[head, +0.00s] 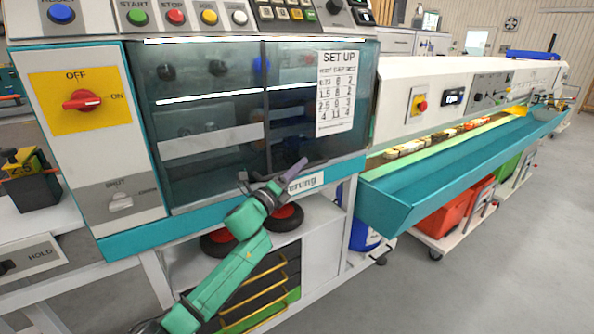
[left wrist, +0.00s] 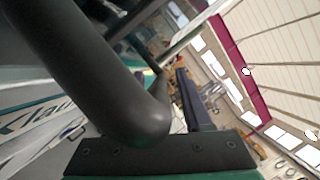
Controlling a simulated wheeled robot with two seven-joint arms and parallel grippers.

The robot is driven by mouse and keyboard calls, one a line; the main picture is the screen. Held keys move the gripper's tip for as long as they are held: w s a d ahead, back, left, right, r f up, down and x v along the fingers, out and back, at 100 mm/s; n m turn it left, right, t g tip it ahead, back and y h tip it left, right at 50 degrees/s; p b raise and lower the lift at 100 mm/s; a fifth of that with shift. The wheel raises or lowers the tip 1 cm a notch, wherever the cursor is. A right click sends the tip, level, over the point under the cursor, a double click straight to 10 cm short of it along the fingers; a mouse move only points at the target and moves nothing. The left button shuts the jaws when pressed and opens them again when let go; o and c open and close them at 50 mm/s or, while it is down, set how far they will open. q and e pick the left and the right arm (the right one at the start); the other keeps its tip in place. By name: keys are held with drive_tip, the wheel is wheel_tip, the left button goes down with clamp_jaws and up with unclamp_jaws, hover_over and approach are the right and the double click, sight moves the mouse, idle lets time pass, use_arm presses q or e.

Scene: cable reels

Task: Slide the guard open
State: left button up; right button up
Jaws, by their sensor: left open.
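The guard (head: 210,110) is a dark tinted see-through panel across the front of the machine, and it covers the work space. A dark bar, apparently its handle, lies at its lower edge by my left gripper (head: 275,173). In the left wrist view a thick black bent tube (left wrist: 105,80), apparently the same handle, passes very close to the camera. One dark finger (left wrist: 190,100) of my left gripper shows beyond it. The jaws are open at the handle; whether it lies between them or beside them I cannot tell. The other finger is largely hidden. My right gripper is out of view.
A yellow plate with a red OFF/ON knob (head: 82,101) and a SHUT lever (head: 121,201) are left of the guard. A set-up sheet (head: 337,92) is on the guard's right part. A teal trough (head: 415,200) runs off to the right. Open floor (head: 480,280) lies at lower right.

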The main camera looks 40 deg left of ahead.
use_arm(q)
clamp_jaws()
idle(1.4)
